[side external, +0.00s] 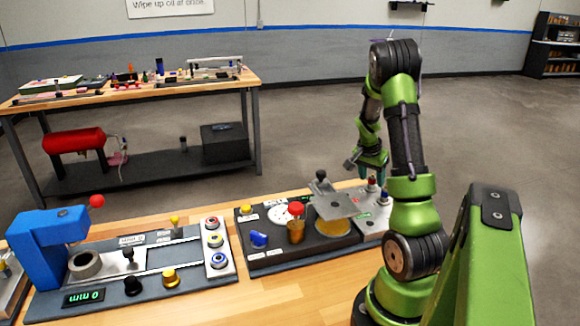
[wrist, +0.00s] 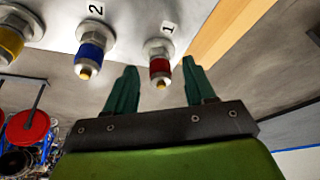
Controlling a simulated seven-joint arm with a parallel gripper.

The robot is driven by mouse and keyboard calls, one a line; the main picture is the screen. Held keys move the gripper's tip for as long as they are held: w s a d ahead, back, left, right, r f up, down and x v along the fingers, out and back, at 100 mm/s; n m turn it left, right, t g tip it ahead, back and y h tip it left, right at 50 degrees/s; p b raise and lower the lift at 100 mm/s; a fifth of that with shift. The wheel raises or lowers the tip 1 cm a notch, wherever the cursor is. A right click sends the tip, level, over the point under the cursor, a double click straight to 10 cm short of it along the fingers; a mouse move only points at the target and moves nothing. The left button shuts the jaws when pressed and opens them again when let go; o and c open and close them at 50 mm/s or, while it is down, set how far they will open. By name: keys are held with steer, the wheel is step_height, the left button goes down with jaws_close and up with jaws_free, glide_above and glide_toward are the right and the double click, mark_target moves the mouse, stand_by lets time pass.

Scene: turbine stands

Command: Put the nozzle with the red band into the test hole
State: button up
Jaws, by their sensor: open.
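The nozzle with the red band (wrist: 160,68) stands in a metal collar beside the label 1 in the wrist view. It is small in the side view (side external: 372,182). My gripper (wrist: 159,66) is open, with one finger on each side of this nozzle in the picture. Whether the fingers touch it cannot be told. In the side view my gripper (side external: 368,163) is just above the right end of the station. A blue-banded nozzle (wrist: 90,54) stands by label 2, and a yellow-banded one (wrist: 10,42) is at the left edge. I cannot make out the test hole.
The dark station (side external: 285,255) carries a red-topped brown knob (side external: 296,228), a blue knob (side external: 259,239) and a raised grey plate (side external: 338,203). Left of it stand a blue press (side external: 45,250) and a panel of coloured buttons (side external: 215,262). Bare wooden bench shows in front.

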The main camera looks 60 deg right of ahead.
steer(key=shift+s+d+f, duration=0.1)
steer(key=shift+d+f, duration=0.1)
steer(key=shift+f, duration=0.35)
stand_by(0.4)
jaws_close()
